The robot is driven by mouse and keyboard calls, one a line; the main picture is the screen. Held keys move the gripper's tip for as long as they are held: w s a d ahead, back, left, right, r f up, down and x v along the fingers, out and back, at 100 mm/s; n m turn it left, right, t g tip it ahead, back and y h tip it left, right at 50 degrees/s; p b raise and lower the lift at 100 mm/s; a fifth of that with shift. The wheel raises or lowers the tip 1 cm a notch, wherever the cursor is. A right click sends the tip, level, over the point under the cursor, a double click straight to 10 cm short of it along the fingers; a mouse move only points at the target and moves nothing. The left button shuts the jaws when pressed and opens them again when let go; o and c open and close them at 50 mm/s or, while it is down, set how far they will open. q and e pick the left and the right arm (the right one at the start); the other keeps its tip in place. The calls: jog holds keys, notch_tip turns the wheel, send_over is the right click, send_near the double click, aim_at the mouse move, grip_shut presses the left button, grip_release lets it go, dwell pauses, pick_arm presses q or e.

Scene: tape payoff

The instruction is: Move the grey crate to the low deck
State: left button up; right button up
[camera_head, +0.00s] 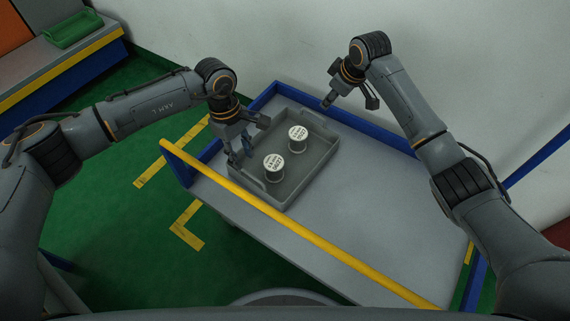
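The grey crate (300,181) stands on the grey top of a cart (350,220), toward its far left corner. Two white-topped spools (274,168) and (298,138) stand upright inside it. My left gripper (249,139) is at the crate's left side with its fingers spread. I cannot tell whether it touches the crate wall. My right gripper (350,101) is open and empty, above and beyond the crate's far right end, apart from it. I cannot tell for sure which surface is the low deck.
A yellow rail (290,234) runs along the cart's near edge, with blue edging at its left and far sides. The cart top right of the crate is clear. A bench (50,62) with a green tray (74,29) is at upper left. Yellow tape (187,225) marks the green floor.

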aim_at(251, 182)
pick_arm(q)
jog(key=shift+f, duration=0.2)
pick_arm(e)
jog(key=shift+f, duration=0.15)
